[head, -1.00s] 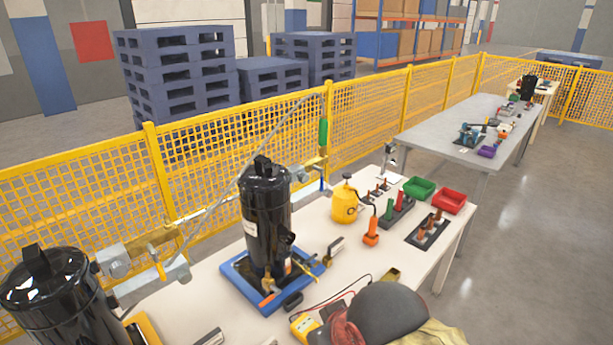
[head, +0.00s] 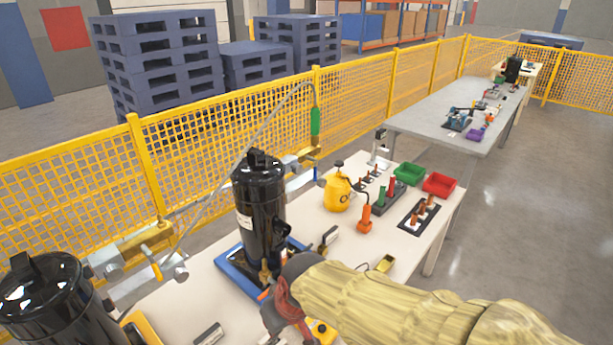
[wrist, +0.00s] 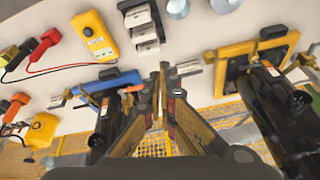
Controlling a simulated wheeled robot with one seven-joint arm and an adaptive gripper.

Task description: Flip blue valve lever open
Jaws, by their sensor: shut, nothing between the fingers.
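The blue valve lever (head: 316,173) is small in the head view. It hangs at the brass and silver valve (head: 303,160) behind and right of the middle black compressor (head: 262,210). Its exact angle is hard to tell. My gripper (head: 287,312) is in front of this compressor's blue pallet (head: 232,272), low over the table and well apart from the lever. In the wrist view my gripper (wrist: 162,75) is shut and empty, and the blue pallet (wrist: 118,78) lies to its left. I cannot make out the blue lever there.
A second black compressor (head: 55,300) stands at left, near a valve with a yellow lever (head: 152,262). A yellow bottle (head: 337,193), orange tool (head: 365,220), green bin (head: 409,174) and red bin (head: 439,185) occupy the table's right part. A yellow mesh fence (head: 220,165) runs behind.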

